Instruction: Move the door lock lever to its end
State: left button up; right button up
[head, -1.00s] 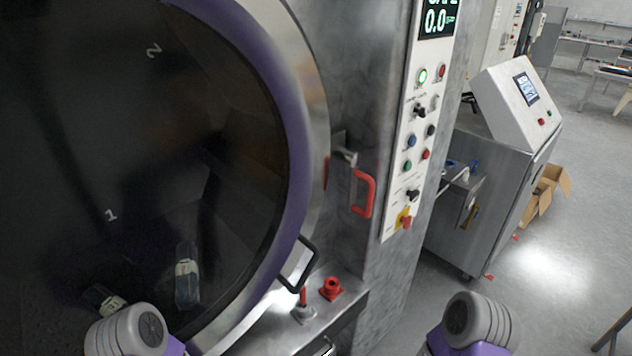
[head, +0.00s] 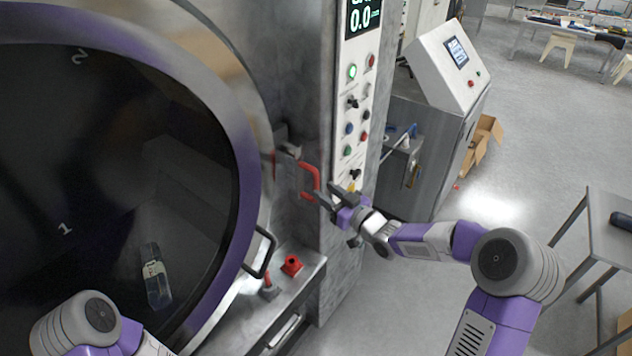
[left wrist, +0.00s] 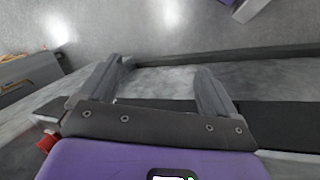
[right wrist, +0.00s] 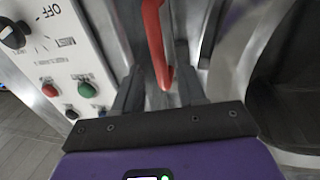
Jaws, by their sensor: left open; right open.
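The door lock lever is the red handle (head: 311,181) on a metal bracket beside the round door, left of the control panel. In the right wrist view the red lever (right wrist: 154,40) comes down from the top, and its lower end appears between the fingers. My right gripper (head: 326,197) is open at the lever's lower end. In the right wrist view the right gripper (right wrist: 156,92) shows both fingers apart around the red bar; contact cannot be told. My left gripper (left wrist: 158,75) is open and empty in the left wrist view, hidden in the head view.
The purple-rimmed round door (head: 245,160) fills the left, with a black handle (head: 262,252). The control panel (head: 357,110) with buttons and knobs stands close to the right gripper. A ledge with a red fitting (head: 291,265) lies below. Open floor is at right.

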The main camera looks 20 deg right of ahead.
aim_at(318, 186)
jog(key=x, duration=0.5)
jog(key=shift+p, duration=0.35)
jog(key=shift+c, duration=0.2)
grip_shut()
